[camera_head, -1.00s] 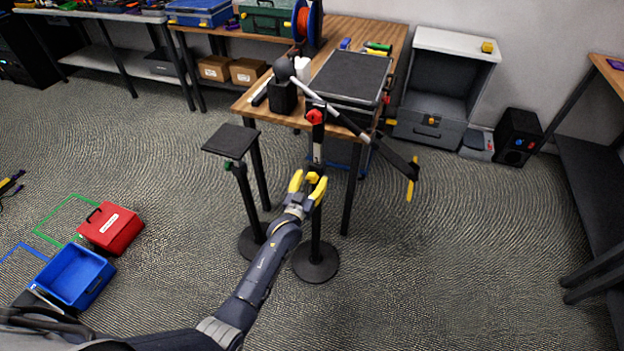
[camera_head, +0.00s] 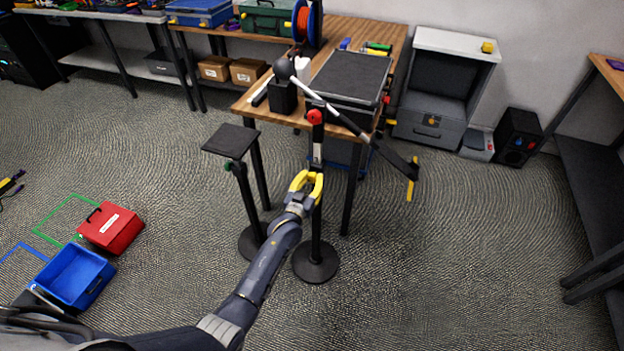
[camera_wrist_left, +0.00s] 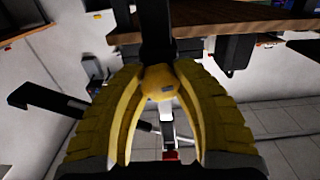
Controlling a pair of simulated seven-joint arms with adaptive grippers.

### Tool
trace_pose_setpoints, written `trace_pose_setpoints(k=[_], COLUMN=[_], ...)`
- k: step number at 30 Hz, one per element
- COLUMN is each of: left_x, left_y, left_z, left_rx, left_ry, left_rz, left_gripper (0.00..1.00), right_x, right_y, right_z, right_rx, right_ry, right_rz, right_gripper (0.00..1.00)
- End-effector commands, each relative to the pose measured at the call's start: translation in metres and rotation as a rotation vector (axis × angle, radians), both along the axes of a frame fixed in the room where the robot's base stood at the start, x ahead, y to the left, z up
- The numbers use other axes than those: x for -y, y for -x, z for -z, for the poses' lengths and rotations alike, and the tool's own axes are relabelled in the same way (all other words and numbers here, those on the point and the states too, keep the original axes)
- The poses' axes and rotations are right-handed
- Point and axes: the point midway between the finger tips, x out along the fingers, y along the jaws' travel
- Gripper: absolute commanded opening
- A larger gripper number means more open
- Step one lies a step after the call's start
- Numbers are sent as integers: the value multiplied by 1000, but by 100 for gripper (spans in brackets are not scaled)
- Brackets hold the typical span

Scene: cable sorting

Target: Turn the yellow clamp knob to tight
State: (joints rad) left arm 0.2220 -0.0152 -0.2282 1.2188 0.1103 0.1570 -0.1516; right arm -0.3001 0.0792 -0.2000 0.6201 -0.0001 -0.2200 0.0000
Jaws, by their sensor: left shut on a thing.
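The yellow clamp knob (camera_wrist_left: 159,84) sits on a dark upright post and shows between my left fingers in the left wrist view. My left gripper (camera_head: 307,183) has yellow fingers and is shut on the knob, one finger on each side of it. In the head view the fingers cover most of the knob. The post (camera_head: 316,225) stands upright on a round black base, with a red knob (camera_head: 314,117) higher up. The knob's tightness cannot be read from these frames. My right gripper is not in view.
A wooden table (camera_head: 250,106) stands just behind the post. A stand with a flat black top (camera_head: 231,140) is to the left. A slanted arm with a yellow-tipped end (camera_head: 410,190) reaches right. Open floor lies in front and right.

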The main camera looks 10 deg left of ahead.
Motion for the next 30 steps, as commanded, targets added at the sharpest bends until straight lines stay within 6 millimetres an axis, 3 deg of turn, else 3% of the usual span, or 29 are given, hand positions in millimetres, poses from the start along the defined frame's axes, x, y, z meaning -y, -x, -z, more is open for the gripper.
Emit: trace_pose_setpoints(k=[14, 30], left_x=[0, -2], left_y=[1, 1], left_z=[3, 5], left_rx=[10, 103], left_ry=[-81, -546], left_rz=[0, 0], left_gripper=[0, 0], right_x=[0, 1], right_y=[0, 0], right_z=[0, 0], right_rx=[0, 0], right_ry=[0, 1], right_rz=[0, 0], right_gripper=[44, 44])
